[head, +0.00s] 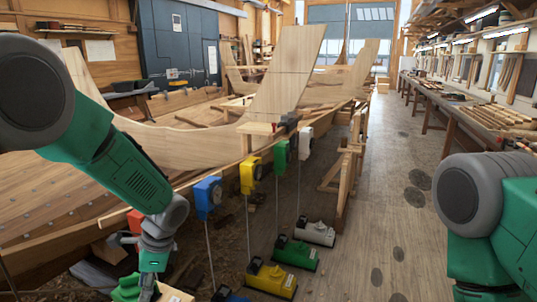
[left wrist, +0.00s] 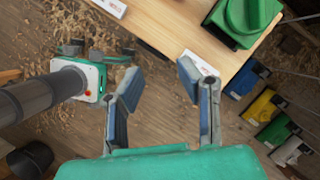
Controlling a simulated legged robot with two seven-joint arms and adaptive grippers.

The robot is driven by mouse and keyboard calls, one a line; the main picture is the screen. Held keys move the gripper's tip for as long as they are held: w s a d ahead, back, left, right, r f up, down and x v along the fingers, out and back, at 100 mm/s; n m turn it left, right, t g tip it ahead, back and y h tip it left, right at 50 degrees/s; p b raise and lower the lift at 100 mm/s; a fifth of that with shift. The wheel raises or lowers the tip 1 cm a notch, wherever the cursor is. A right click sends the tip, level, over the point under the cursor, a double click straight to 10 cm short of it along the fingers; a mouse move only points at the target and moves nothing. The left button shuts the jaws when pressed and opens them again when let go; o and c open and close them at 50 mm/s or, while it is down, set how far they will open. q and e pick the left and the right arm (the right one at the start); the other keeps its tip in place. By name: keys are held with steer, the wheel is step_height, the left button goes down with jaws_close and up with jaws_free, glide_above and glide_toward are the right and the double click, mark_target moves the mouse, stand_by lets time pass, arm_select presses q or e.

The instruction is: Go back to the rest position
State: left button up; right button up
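The task names no object. My left arm comes in from the left in the head view and reaches down, its wrist low at the bottom left, where the fingers are hard to make out. In the left wrist view my left gripper (left wrist: 160,75) is open, its two blue-grey fingers apart with nothing between them. The fingers are beside the edge of a wooden board (left wrist: 180,25). A green box with a knob (left wrist: 243,18) sits on that board, apart from the fingers. Only the upper part of my right arm shows at the right of the head view; its gripper is out of view.
The wooden hull (head: 180,145) fills the left. Along its edge hang blue (head: 208,196), yellow (head: 250,175), green (head: 281,155) and white (head: 306,143) boxes, with lines down to floor units (head: 270,280). A long workbench (head: 460,125) lines the right. The aisle floor (head: 385,170) between is clear.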

arm_select(q)
steer(key=s+d+f+n+h+b, duration=0.1)
steer(key=s+f+n+h+b, duration=0.15)
steer(key=s+f, duration=0.8)
steer(key=s+d+f+n+h+b, duration=0.15)
steer(key=s+f+n+b, duration=0.4)
steer(key=f, duration=0.75)
steer(key=s+a+f+n+t+b, duration=0.1)
steer(key=s+a+f+n, duration=0.1)
steer(key=s, duration=0.5)
steer(key=s+a+f+n+t+b, duration=0.1)
steer(key=s+a+f+n+b, duration=0.1)
steer(key=s, duration=0.6)
steer(key=shift+a+f+n, duration=0.4)
steer(key=shift+a+f, duration=0.05)
steer(key=shift+f, duration=0.3)
arm_select(e)
step_height(320, 180, down, 11)
steer(key=a, duration=0.1)
steer(key=shift+w+a, duration=0.25)
steer(key=shift+a, duration=0.1)
arm_select(q)
steer(key=shift+d, duration=0.1)
arm_select(e)
steer(key=shift+d+f, duration=0.1)
steer(key=shift+d, duration=0.05)
